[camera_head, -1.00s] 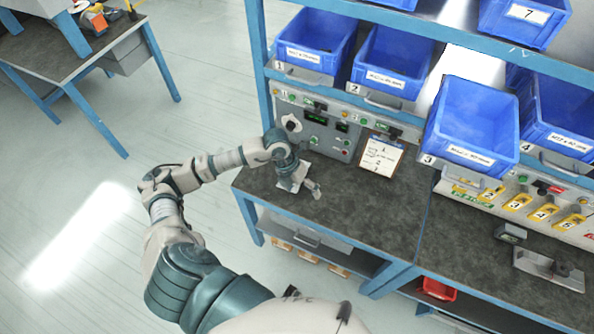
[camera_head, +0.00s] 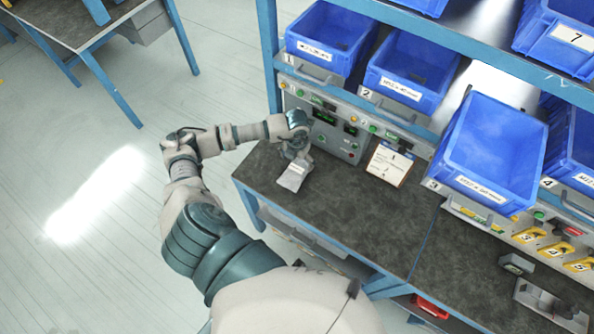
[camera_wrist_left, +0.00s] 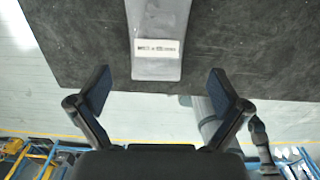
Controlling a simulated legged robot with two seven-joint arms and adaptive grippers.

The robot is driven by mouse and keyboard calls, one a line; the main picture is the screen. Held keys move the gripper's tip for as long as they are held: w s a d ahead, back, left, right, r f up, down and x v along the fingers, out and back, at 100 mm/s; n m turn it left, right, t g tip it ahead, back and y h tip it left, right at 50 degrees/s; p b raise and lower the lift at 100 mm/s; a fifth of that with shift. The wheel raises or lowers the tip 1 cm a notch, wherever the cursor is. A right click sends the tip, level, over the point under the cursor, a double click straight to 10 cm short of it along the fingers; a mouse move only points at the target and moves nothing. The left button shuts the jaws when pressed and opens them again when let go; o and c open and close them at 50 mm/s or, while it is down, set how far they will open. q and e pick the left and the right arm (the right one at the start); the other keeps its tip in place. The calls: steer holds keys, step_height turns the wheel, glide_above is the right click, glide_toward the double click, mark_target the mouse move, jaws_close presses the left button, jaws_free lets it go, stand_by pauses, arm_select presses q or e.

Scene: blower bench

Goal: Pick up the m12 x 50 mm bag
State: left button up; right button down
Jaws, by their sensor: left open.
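A clear grey bag (camera_head: 292,178) with a white label lies on the dark bench top (camera_head: 340,210), near its left end. In the left wrist view the bag (camera_wrist_left: 160,62) lies ahead of my fingers, roughly centred between them; its label print is too small to read surely. My left gripper (camera_head: 294,156) is just behind the bag in the head view and partly hidden by its own wrist. In the left wrist view my left gripper (camera_wrist_left: 160,88) is open, with nothing between its fingers. My right gripper is not in view.
A grey control panel (camera_head: 330,130) stands close behind the gripper. A clipboard (camera_head: 390,165) leans to its right. Blue bins (camera_head: 410,65) sit on the shelf above, and a larger blue bin (camera_head: 490,150) is at right. The bench middle is clear.

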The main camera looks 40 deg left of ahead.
mark_target(296, 168)
arm_select(q)
step_height(296, 168, down, 4)
steer(key=shift+w+a, duration=0.15)
steer(key=shift+a+f, duration=0.1)
steer(key=shift+f, duration=0.15)
step_height(296, 168, down, 4)
steer(key=shift+f+p, duration=0.25)
steer(key=shift+p, duration=0.1)
steer(key=shift+f, duration=0.2)
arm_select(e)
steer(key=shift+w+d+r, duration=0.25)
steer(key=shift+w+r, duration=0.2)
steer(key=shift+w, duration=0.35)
arm_select(q)
steer(key=c, duration=1.5)
steer(key=shift+r, duration=0.1)
